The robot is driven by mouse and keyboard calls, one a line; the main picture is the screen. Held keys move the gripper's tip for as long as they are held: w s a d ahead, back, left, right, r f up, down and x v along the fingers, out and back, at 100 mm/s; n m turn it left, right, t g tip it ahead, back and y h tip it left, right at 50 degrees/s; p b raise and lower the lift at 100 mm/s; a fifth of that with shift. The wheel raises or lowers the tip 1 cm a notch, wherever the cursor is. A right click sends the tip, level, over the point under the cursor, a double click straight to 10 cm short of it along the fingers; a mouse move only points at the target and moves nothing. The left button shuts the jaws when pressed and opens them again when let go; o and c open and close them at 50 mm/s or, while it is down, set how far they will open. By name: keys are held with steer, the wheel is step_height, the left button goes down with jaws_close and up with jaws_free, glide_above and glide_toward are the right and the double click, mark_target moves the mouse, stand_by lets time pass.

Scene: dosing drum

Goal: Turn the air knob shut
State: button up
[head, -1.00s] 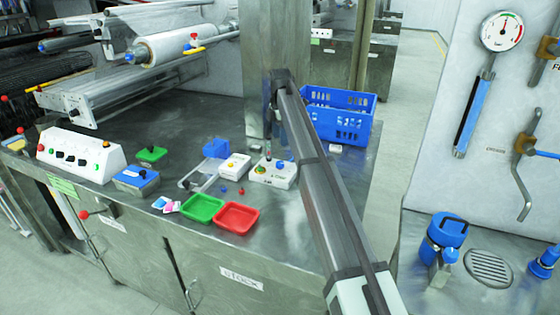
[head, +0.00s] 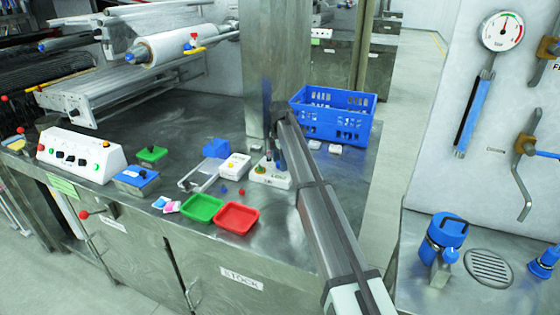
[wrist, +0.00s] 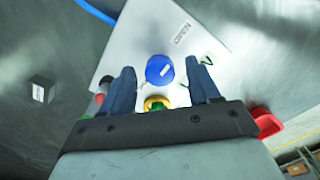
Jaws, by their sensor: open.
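A white control box (head: 268,180) stands on the steel bench, partly hidden by my arm in the head view. In the wrist view, the white box (wrist: 135,45) carries a round blue knob (wrist: 160,69) with a small white mark, and a printed label that seems to read OPEN. My gripper (wrist: 160,67) is open, with one dark finger on each side of the blue knob. Contact with the knob cannot be made out. A yellow and green button (wrist: 156,103) sits nearer my palm, partly hidden by it.
A blue crate (head: 335,118) stands behind the box. Green (head: 202,208) and red (head: 237,219) trays lie in front near the bench edge.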

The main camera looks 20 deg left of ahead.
steer(key=shift+c, duration=0.3)
steer(key=c, duration=1)
